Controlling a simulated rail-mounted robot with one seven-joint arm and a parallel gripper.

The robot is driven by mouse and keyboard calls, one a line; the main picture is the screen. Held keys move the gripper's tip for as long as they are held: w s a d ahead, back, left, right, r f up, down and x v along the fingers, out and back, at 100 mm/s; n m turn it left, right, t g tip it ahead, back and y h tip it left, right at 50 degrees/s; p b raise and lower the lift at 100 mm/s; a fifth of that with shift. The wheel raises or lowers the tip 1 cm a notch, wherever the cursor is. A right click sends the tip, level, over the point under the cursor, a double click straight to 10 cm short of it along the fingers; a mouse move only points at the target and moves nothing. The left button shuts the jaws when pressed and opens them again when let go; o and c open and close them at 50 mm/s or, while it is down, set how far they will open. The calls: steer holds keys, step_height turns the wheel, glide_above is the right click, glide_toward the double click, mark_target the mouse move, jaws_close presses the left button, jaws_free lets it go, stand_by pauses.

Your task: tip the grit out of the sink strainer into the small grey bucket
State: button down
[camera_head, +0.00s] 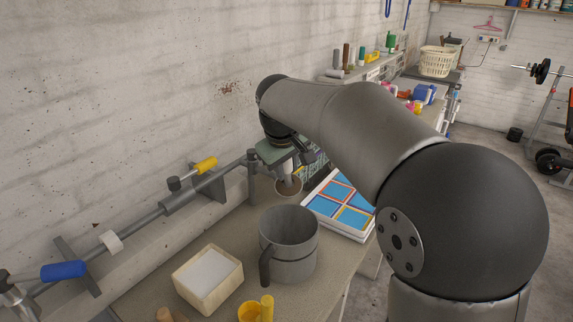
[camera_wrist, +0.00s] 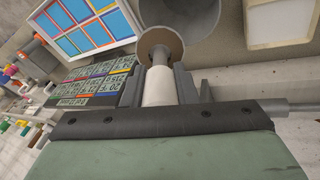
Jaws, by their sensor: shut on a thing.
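The sink strainer, a small round cup with a brownish rim (camera_head: 288,188), hangs at my gripper (camera_head: 290,168) beyond the bucket. In the wrist view the strainer's round brown face (camera_wrist: 147,42) shows at the end of a pale stem (camera_wrist: 158,88), and my gripper (camera_wrist: 160,84) is shut on that stem. I cannot tell how much grit lies in it. The small grey bucket (camera_head: 289,240) stands upright and open on the bench, nearer the head camera, its handle to the left. In the wrist view the bucket (camera_wrist: 200,18) is just beyond the strainer, partly covered by it.
A blue-panelled board or book (camera_head: 342,205) lies right of the bucket. A cream box with white contents (camera_head: 207,280) and a yellow cup (camera_head: 250,311) stand in front. A wall-side bar with a blue grip (camera_head: 63,270) runs along the left. Green numbered pieces (camera_wrist: 90,85) lie near my gripper.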

mark_target(288, 191)
steer(key=shift+s+a+f+t+b, duration=0.1)
steer(key=shift+s+f+t+b, duration=0.45)
steer(key=shift+b, duration=1.75)
steer(key=shift+s+f+t+b, duration=0.2)
steer(key=shift+f+t+b, duration=0.5)
steer(key=shift+b, duration=1.55)
steer(key=shift+s+a+f+t+b, duration=0.1)
steer(key=shift+s+f+t+b, duration=0.4)
steer(key=shift+b, duration=1.8)
steer(key=f+t+b, duration=0.1)
steer(key=b, duration=0.5)
steer(key=s+f+t+b, duration=0.1)
steer(key=f+t+b, duration=0.1)
steer(key=b, duration=0.5)
steer(key=s+f+t+h+b, duration=0.1)
steer(key=f+t+b, duration=0.1)
steer(key=b, duration=0.5)
steer(key=shift+a+f, duration=0.1)
steer(key=shift+s+t+b, duration=0.1)
steer(key=shift+t+b, duration=0.15)
steer(key=shift+b, duration=0.45)
steer(key=shift+r, duration=0.2)
steer(key=p, duration=0.2)
steer(key=shift+r+p, duration=0.25)
steer(key=shift+p, duration=0.05)
